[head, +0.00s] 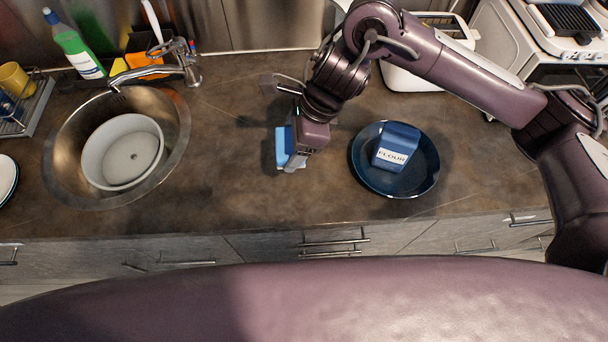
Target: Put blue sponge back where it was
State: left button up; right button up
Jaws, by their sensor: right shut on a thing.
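The blue sponge (282,148) is light blue and shows at the middle of the countertop, left of the blue pan. My right gripper (296,158) is shut on the sponge, with its fingers pointing down and covering the sponge's right part. I cannot tell whether the sponge touches the counter or is held just above it. My left gripper is not in view.
The sink (172,150) with a white pot (122,152) is at left, under a faucet (182,68). A dark blue pan (420,178) holds a blue flour container (396,146). A green bottle (75,45) and an orange holder (146,62) stand behind the sink.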

aim_at(290, 186)
notch_tip(290, 186, down, 12)
jog(key=p, duration=0.3)
jog(key=shift+d+r, duration=0.1)
jog(key=shift+d, duration=0.05)
jog(key=shift+f, duration=0.3)
notch_tip(290, 186, down, 3)
jog(key=shift+f+p, duration=0.1)
jog(key=shift+p, duration=0.35)
jog(key=shift+f, duration=0.35)
jog(key=shift+f+b, duration=0.2)
jog(key=shift+b, duration=0.15)
jog(key=o, duration=1)
jog(key=shift+r, duration=0.1)
jog(key=shift+c, duration=0.2)
